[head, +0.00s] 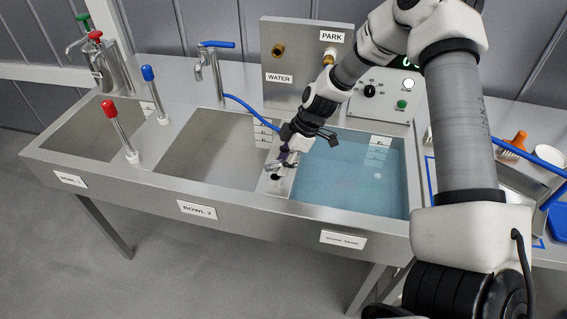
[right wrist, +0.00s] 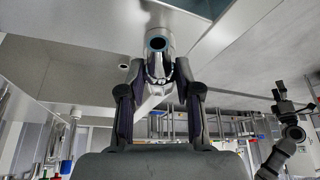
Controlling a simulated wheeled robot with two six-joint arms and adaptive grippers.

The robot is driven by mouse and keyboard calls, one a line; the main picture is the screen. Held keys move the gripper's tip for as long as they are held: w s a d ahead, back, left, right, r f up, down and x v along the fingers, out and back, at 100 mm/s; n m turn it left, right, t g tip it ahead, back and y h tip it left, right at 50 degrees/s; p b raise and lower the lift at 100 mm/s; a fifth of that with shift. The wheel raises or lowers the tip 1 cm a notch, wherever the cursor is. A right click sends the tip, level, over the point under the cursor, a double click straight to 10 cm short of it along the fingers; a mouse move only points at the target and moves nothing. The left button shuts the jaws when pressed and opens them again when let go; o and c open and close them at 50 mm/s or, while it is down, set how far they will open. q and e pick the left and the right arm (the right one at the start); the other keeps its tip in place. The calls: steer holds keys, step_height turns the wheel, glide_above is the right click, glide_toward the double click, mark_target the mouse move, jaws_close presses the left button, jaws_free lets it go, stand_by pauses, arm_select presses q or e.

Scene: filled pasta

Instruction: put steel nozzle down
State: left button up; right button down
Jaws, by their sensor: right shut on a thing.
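My right gripper (head: 286,162) is over the divider between the middle bowl and the water-filled sink. In the right wrist view its two fingers (right wrist: 158,84) are closed around the steel nozzle (right wrist: 159,42), a pale cylinder with a dark round opening. In the head view only a small silvery part of the nozzle (head: 290,158) shows at the fingers, so its contact with the divider cannot be judged. In the right wrist view another arm's dark gripper (right wrist: 290,104), my left one, is at the right; its finger opening is unclear.
The sink (head: 350,175) holds blue water. The middle bowl (head: 215,150) looks empty. Red-topped (head: 119,130) and blue-topped (head: 154,95) posts stand around the bowls. A blue hose (head: 246,106) leads towards my gripper. A panel with WATER and PARK labels (head: 300,60) stands behind.

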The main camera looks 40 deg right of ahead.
steer(key=shift+d+f, duration=0.15)
steer(key=shift+f, duration=0.1)
steer(key=shift+f+b, duration=0.2)
steer(key=shift+b, duration=0.15)
steer(key=shift+f+b, duration=0.45)
steer(key=shift+b, duration=0.1)
steer(key=c, duration=0.8)
jaws_free()
steer(key=shift+r, duration=0.1)
